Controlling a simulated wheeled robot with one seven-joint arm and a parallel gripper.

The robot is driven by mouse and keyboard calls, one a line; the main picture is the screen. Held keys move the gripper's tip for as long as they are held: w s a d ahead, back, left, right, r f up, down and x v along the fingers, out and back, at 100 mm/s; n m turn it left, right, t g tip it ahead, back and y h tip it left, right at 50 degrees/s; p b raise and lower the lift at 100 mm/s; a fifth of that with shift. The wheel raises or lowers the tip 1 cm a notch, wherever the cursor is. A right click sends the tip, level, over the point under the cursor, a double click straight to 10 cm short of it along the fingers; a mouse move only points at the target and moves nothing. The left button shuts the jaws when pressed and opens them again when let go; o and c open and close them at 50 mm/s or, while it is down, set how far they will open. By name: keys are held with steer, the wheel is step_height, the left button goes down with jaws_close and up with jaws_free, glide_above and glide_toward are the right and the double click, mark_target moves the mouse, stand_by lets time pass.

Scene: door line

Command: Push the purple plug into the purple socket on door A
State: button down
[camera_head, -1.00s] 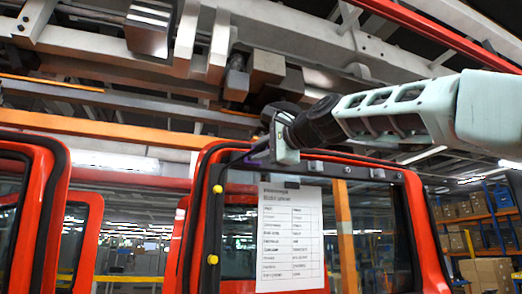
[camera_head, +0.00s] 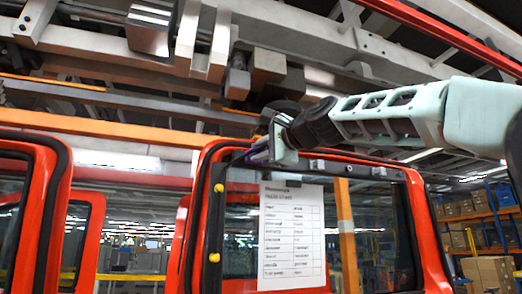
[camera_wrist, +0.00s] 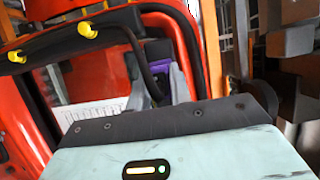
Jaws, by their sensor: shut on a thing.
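My gripper (camera_head: 268,150) is at the top left corner of the red door frame in the head view, in front of its dark upper edge. It is shut on the purple plug (camera_wrist: 160,69), which shows as a small purple patch between the grey fingers in the wrist view. A purple patch also shows beside the fingertips in the head view (camera_head: 258,145). A black cable (camera_wrist: 137,55) curves down next to the plug. I cannot make out the purple socket apart from the plug, nor whether they touch. The door (camera_head: 190,215) stands upright with a printed sheet (camera_head: 291,238) on its window.
Yellow knobs (camera_head: 214,258) sit on the door's left edge and show in the wrist view (camera_wrist: 88,30). Another red door (camera_head: 55,190) stands to the left. Steel and orange beams (camera_head: 130,125) run overhead. Shelves with boxes (camera_head: 480,225) are at the back right.

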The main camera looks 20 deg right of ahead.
steer(key=shift+w, duration=0.45)
stand_by(0.4)
steer(key=c, duration=1.2)
jaws_free()
steer(key=b+v, duration=1.3)
steer(key=v, duration=2.1)
steer(key=shift+s+b, duration=0.15)
steer(key=shift+b, duration=0.2)
